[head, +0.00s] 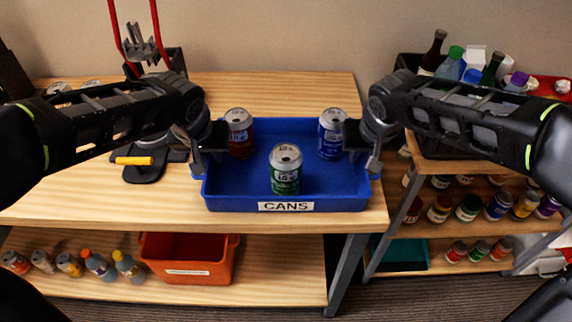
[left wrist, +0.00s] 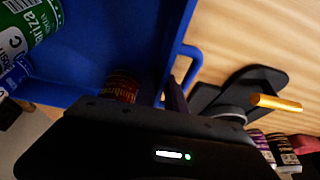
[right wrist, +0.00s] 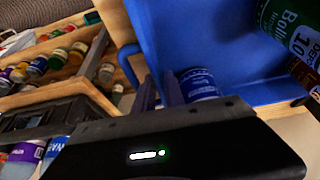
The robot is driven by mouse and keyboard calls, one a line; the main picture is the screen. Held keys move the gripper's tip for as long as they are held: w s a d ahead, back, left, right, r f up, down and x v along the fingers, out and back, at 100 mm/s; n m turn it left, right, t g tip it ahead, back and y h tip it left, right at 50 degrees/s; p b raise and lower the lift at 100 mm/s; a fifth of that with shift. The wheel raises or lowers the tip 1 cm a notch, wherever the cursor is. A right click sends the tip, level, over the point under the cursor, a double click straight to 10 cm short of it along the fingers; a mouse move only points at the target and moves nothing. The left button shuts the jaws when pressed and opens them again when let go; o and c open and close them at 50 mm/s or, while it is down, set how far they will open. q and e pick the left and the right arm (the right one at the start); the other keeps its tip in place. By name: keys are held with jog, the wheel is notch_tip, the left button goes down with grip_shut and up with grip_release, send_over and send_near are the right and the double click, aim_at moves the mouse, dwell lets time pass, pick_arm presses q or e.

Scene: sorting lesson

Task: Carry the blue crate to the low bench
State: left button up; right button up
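The blue crate (head: 300,185), labelled CANS, stands upright on the wooden table (head: 290,95) near its front edge. It holds three upright cans: a green one (head: 285,172) in front, a brown one (head: 240,135) back left and a blue one (head: 331,135) back right. My left gripper (head: 201,162) is at the crate's left wall, its fingers (left wrist: 168,92) close on either side of the wall beside the handle. My right gripper (head: 372,162) grips the right wall likewise, fingers astride it (right wrist: 158,92). I cannot tell which surface is the low bench.
A wooden shelf unit (head: 440,165) at right bears a dark crate of bottles and rows of jars. An orange bin (head: 190,262) and several small containers sit on the shelf under the table. A black device with a yellow handle (head: 134,161) lies left of the crate.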

pick_arm(q)
jog(key=shift+c, duration=0.5)
pick_arm(e)
jog(key=shift+c, duration=0.5)
pick_arm(q)
grip_shut()
pick_arm(e)
grip_shut()
pick_arm(q)
jog(key=shift+r, duration=0.2)
pick_arm(e)
jog(key=shift+r, duration=0.15)
